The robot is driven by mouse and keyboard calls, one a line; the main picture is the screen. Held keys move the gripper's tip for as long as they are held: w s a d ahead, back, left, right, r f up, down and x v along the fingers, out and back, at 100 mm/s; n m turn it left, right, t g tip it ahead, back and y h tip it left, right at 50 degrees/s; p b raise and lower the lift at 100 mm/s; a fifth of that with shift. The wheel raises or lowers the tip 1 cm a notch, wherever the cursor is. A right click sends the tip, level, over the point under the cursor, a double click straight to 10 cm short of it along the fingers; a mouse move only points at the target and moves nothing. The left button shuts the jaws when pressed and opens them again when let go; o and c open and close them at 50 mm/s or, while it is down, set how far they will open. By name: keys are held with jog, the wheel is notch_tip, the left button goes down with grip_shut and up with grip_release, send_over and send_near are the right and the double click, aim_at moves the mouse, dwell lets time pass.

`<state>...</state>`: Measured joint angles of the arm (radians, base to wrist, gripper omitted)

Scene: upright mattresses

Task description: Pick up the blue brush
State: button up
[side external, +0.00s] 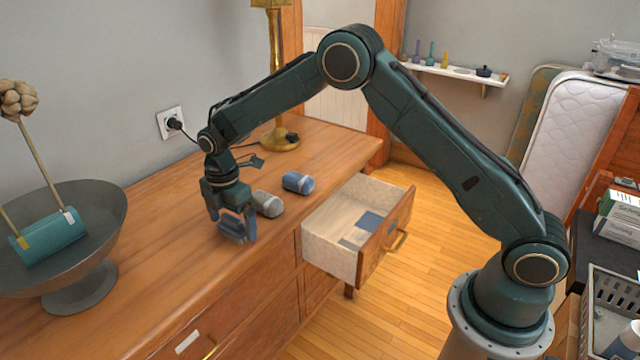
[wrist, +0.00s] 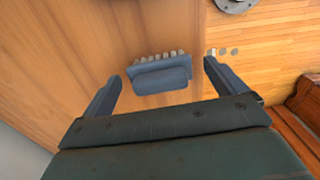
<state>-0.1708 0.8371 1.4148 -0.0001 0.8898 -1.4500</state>
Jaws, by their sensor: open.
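The blue brush (side external: 231,230) lies on the wooden dresser top near its front edge. In the wrist view the brush (wrist: 160,78) shows a blue body with a row of pale bristle tufts along its far side. My gripper (side external: 232,227) is low over the dresser, pointing down, with one finger on either side of the brush. In the wrist view my gripper (wrist: 162,72) is open, and gaps show between each finger and the ends of the brush. The fingers partly hide the brush in the side view.
A grey rounded object (side external: 267,204) and a blue one (side external: 298,182) lie close behind my gripper. A drawer (side external: 331,259) stands open to the right. A large dark bowl (side external: 98,215) with a teal cylinder is at left. A brass lamp (side external: 281,138) stands behind.

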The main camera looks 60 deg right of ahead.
aim_at(231, 218)
dwell(0.3)
jog(key=c, duration=1.2)
jog(key=shift+r, duration=0.1)
notch_tip(231, 218, up, 20)
jog(key=shift+f, duration=0.1)
